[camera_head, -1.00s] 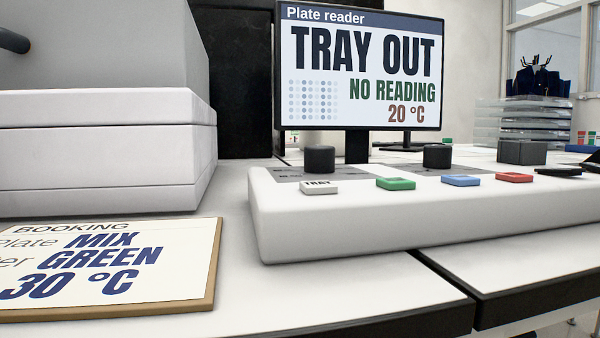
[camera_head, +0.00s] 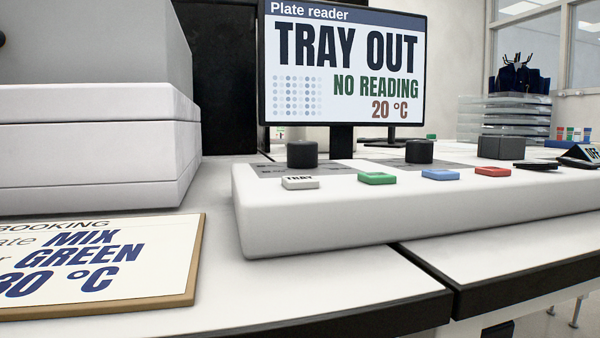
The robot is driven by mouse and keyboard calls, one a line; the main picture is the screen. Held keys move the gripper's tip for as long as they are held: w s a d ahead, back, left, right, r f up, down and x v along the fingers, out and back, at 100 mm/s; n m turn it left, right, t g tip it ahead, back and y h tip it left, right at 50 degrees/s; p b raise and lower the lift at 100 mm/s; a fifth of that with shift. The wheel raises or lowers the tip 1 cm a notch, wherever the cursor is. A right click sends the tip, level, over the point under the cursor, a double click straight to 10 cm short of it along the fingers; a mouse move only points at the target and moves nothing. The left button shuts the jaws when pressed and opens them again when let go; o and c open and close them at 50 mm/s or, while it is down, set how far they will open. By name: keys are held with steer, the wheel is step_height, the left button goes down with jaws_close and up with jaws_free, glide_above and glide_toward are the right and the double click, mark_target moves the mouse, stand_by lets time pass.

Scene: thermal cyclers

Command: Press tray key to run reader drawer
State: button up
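The white tray key (camera_head: 300,183), marked TRAY, sits at the left end of the key row on the white control panel (camera_head: 400,225). The plate reader screen (camera_head: 345,62) stands behind the panel and reads TRAY OUT, NO READING, 20 °C. A pale grey and white instrument (camera_head: 95,150) stands at the left; I cannot tell whether it is the reader, and no drawer shows in view. My gripper is not in view.
Green (camera_head: 377,178), blue (camera_head: 440,175) and red (camera_head: 493,172) keys follow to the right, with black knobs (camera_head: 302,154) behind. A booking card (camera_head: 100,262) reading MIX, GREEN, 30 °C lies front left. The bench edge and a gap run in front of the panel.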

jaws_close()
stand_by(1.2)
